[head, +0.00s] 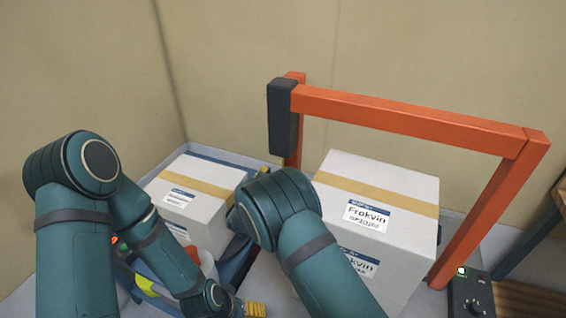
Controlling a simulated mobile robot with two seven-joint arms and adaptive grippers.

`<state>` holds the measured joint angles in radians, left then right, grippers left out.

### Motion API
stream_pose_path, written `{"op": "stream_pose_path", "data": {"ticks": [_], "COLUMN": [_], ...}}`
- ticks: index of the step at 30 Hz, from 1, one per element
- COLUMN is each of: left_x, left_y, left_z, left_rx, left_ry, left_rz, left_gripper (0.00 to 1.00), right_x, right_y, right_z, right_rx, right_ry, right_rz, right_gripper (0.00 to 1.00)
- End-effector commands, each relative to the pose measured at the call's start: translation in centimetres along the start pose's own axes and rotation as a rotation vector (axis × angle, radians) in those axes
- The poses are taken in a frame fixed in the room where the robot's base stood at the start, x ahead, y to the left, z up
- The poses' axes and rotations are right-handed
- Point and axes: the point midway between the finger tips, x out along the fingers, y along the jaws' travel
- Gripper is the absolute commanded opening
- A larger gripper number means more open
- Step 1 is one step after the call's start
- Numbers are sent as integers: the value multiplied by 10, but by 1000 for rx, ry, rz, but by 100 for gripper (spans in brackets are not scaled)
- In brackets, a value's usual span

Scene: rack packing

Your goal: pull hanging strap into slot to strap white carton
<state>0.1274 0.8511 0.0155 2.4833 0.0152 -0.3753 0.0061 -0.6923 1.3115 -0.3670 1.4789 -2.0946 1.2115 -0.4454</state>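The white carton (410,230) with a tan tape band and "Frokvin" labels stands upright under an orange arch (405,112). The right arm hides part of its left side. A dark block (283,118) sits on the arch's left post. I cannot make out a hanging strap or the slot.
A second taped white carton (212,180) stands at the left in a grey-blue tray (232,153). Colourful items lie partly hidden below it. A control box (470,295) with a lit green lamp and wooden slats (525,300) are at the right.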

Motion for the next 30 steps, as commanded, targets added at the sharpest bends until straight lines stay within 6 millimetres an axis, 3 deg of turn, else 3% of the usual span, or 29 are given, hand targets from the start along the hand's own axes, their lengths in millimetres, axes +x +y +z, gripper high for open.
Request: {"op": "stream_pose_path", "data": {"ticks": [6, 12, 25, 28, 30], "left_x": [0, 1, 1, 1, 1], "left_y": [0, 0, 0, 0, 0], "left_z": [0, 0, 0, 0, 0], "left_rx": [0, 0, 0, 0, 0], "left_ry": [0, -1, -1, -1, -1], "left_rz": [0, 0, 0, 0, 0], "left_gripper": [72, 72, 72, 72, 72], "right_x": [41, 63, 70, 70, 70], "right_y": [-1, 0, 0, 0, 0], "right_z": [-1, -1, 0, 0, 0], "right_rx": [2, 1, 0, 0, 0], "right_ry": [0, 1, 1, 1, 0], "right_rz": [-2, 0, 1, 1, 1], "right_gripper": [33, 33, 33, 0, 0]}}
